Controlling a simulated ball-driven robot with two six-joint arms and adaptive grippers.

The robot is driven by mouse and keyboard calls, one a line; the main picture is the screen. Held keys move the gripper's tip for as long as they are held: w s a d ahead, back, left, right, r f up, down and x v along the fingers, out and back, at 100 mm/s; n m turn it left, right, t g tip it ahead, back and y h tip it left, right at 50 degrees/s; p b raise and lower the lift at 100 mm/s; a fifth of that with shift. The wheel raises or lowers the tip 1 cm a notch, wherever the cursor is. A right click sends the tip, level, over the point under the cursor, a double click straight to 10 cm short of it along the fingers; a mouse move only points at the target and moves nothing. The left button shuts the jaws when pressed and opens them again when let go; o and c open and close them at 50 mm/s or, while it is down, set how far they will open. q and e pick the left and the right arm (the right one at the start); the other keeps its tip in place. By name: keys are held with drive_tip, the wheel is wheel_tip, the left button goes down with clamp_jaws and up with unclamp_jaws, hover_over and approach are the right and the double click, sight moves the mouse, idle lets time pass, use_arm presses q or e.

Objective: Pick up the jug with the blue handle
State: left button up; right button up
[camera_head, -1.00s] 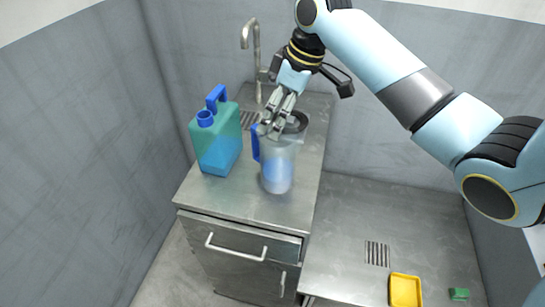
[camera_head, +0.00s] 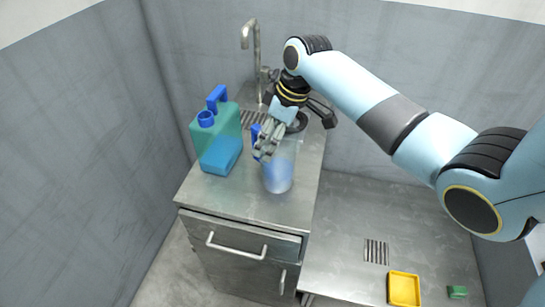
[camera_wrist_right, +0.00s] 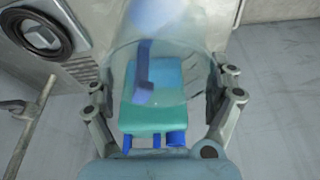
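The clear jug (camera_head: 278,175) with a blue handle (camera_head: 256,133) stands upright on the steel counter, its lower part looking blue. My right gripper (camera_head: 267,148) is at its upper part and hides some of the rim and handle. In the right wrist view, my right gripper (camera_wrist_right: 164,85) has its fingers spread on both sides of the clear jug (camera_wrist_right: 200,60), with the blue handle (camera_wrist_right: 145,75) between them. Contact with the walls cannot be made out. My left gripper is not in view.
A green and blue canister (camera_head: 216,143) with a blue handle stands close left of the jug. A tap (camera_head: 256,60) rises behind. A yellow tray (camera_head: 404,289) and a small green block (camera_head: 457,292) lie on the lower surface. The counter front is clear.

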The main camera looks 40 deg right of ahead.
drive_tip(key=c, duration=1)
drive_tip(key=shift+c, duration=0.3)
drive_tip(key=shift+r, duration=0.1)
